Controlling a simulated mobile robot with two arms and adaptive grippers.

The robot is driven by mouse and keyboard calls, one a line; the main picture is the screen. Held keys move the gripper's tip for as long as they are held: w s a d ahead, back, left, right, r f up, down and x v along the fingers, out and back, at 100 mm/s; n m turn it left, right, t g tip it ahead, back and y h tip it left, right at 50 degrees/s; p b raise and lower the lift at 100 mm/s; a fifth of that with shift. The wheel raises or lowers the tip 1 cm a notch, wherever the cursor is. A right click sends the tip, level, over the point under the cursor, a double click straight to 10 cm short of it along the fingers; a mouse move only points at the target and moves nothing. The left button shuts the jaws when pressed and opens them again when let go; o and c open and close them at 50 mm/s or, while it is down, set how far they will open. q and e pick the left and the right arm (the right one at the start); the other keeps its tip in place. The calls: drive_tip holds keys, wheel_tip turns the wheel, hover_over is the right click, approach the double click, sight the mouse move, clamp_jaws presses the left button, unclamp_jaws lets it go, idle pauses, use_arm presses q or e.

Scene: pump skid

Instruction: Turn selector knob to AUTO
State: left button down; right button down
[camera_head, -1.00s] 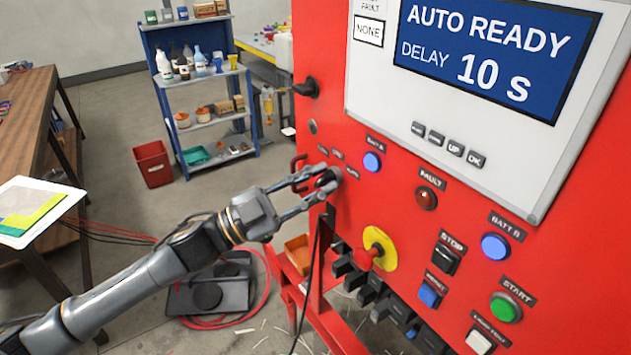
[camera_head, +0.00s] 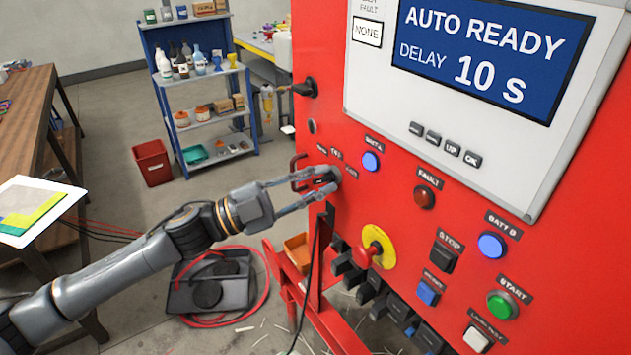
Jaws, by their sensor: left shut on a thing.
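The selector knob (camera_head: 327,177) is a dark knob on the red panel, left of the blue BATT A lamp. Small labels sit above it, too small to read surely. My left gripper (camera_head: 322,183) reaches in from the left and is shut on the knob, with a finger on either side; the fingers partly hide it, so its pointer direction cannot be told. The display screen (camera_head: 478,55) reads "AUTO READY" and "DELAY 10 s". My right gripper is not in view.
A red handle (camera_head: 297,172) stands just left of the knob. A blue shelf (camera_head: 205,149) stands behind.

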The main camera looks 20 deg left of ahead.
use_arm(q)
drive_tip(key=c, duration=1.4)
unclamp_jaws()
drive_tip(key=shift+w+a+f, duration=0.1)
drive_tip(key=shift+w+f, duration=0.05)
drive_tip(key=shift+w, duration=0.05)
drive_tip(key=shift+s, duration=0.1)
drive_tip(key=v, duration=1.2)
